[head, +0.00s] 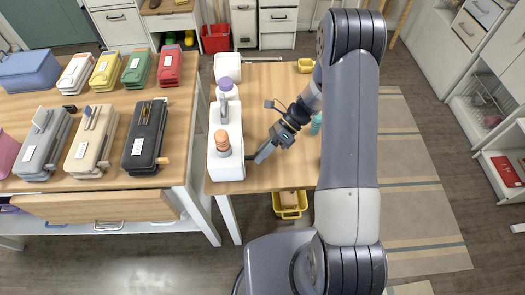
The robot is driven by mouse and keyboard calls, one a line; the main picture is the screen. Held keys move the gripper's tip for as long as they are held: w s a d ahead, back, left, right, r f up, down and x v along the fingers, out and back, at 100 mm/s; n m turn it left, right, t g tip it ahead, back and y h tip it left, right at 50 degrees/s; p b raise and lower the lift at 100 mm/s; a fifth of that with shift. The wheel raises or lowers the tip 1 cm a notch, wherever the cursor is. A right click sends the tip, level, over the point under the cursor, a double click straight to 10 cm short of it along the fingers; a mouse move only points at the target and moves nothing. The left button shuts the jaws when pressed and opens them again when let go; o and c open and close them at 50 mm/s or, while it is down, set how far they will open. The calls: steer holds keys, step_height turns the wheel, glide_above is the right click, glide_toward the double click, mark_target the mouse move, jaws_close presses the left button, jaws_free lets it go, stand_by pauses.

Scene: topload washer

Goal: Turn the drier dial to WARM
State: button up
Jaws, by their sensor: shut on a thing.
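My gripper (263,153) is over the wooden table (262,180) in the middle, its tip pointing down and left. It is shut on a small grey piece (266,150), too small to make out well. A white long unit (228,120) stands along the table's left side, just left of the gripper. An orange-brown round piece (222,139) and a purple-topped piece (225,84) stand up from it. I cannot tell whether either is a dial, and no WARM marking is readable. No washer or drier is clearly seen.
A yellow bin (290,211) is on the floor under the middle table. A red bucket (215,38) stands behind. A white shelf (490,130) lines the right; striped rug between.

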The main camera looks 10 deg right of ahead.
steer(key=o, duration=1)
steer(key=b+v, duration=0.2)
steer(key=v, duration=0.9)
steer(key=shift+a, duration=0.1)
steer(key=p+x, duration=0.2)
steer(key=x, duration=0.9)
